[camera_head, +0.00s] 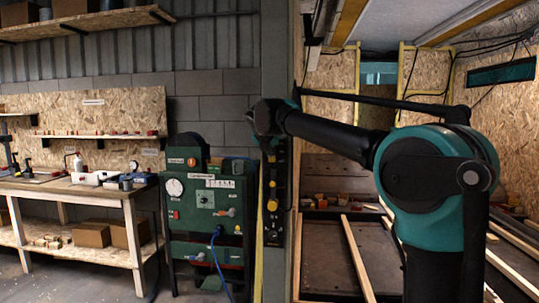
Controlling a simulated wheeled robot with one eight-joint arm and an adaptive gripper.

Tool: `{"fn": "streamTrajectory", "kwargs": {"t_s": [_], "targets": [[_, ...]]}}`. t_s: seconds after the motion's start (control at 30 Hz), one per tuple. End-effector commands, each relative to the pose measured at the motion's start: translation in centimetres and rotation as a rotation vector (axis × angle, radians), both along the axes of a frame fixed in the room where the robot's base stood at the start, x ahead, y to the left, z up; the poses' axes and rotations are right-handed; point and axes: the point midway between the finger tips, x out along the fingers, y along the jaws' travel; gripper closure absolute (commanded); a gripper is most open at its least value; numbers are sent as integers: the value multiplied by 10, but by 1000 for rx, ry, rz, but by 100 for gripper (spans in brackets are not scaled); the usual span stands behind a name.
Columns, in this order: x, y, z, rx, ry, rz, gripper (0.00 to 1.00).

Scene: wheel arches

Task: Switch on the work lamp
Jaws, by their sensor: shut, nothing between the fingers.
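My gripper (268,152) is a small dark shape at the end of my arm, in front of the grey post and pointing down. Its fingers are shut and appear empty. Just below it, on the post, is a narrow black panel (273,222) with yellow knobs or buttons. My gripper overlaps the panel's upper part in the picture; I cannot tell if they touch. I cannot make out the work lamp or which control is its switch.
A green machine (212,212) with a gauge, knobs and a blue hose stands left of the post. Further left is a workbench (75,188) with bottles and boxes. Right of the post are long wooden strips (357,258) on a dark floor. A high shelf (88,22) hangs at upper left.

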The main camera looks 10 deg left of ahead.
Motion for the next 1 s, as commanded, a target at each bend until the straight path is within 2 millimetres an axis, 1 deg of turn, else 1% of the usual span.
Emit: {"fn": "streamTrajectory", "kwargs": {"t_s": [0.33,0.53,0.8,1.0], "targets": [[2,0,1,0,6,-1,100],[12,-1,6,4,102,-4,100],[10,-1,5,2,94,-2,100],[10,-1,12,2,94,-2,100]]}}
